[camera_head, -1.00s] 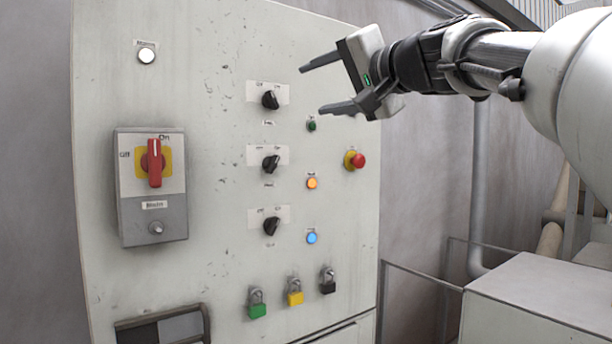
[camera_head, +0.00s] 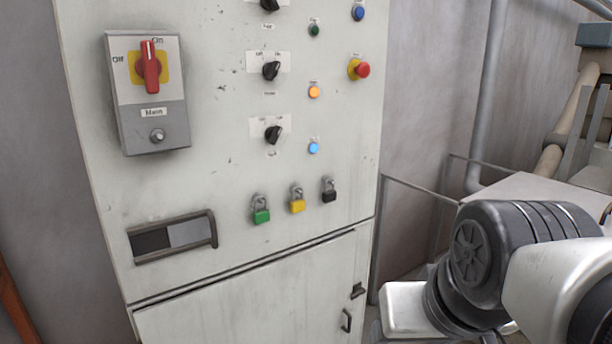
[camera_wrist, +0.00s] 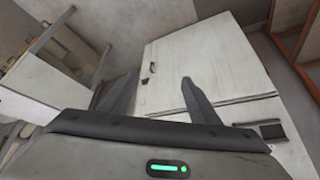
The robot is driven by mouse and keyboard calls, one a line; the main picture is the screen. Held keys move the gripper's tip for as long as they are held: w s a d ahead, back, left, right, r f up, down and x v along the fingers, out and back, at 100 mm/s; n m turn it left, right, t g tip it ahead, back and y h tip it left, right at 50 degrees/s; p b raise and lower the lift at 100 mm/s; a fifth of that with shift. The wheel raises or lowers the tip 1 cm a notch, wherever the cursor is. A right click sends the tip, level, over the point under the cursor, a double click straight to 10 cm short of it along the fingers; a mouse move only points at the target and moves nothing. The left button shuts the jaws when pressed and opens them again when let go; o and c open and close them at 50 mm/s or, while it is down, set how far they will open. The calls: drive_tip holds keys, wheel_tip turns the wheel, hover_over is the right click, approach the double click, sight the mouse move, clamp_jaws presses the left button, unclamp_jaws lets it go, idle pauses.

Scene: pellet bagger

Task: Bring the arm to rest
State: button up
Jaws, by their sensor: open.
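My gripper (camera_wrist: 152,100) shows in the wrist view with its two dark fingers spread apart and nothing between them. It faces the lower part of the pale control cabinet (camera_wrist: 205,65), whose door and handle show beyond the fingers. In the head view my arm is folded low at the right, beside the cabinet (camera_head: 230,180), and the fingers are out of that view. I cannot tell the exact gap between the fingers and the cabinet; no contact shows.
The cabinet carries a red main switch (camera_head: 150,68) turned to On, a red emergency button (camera_head: 360,69), selector knobs, lit orange and blue lamps, and green, yellow and black padlocks (camera_head: 297,203). A grey railing (camera_head: 420,190) and a pale box (camera_head: 540,195) stand at the right.

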wheel_tip(320, 180, up, 20)
drive_tip(key=p, duration=2.1)
drive_tip(key=shift+s+d, duration=0.3)
drive_tip(key=shift+s, duration=0.15)
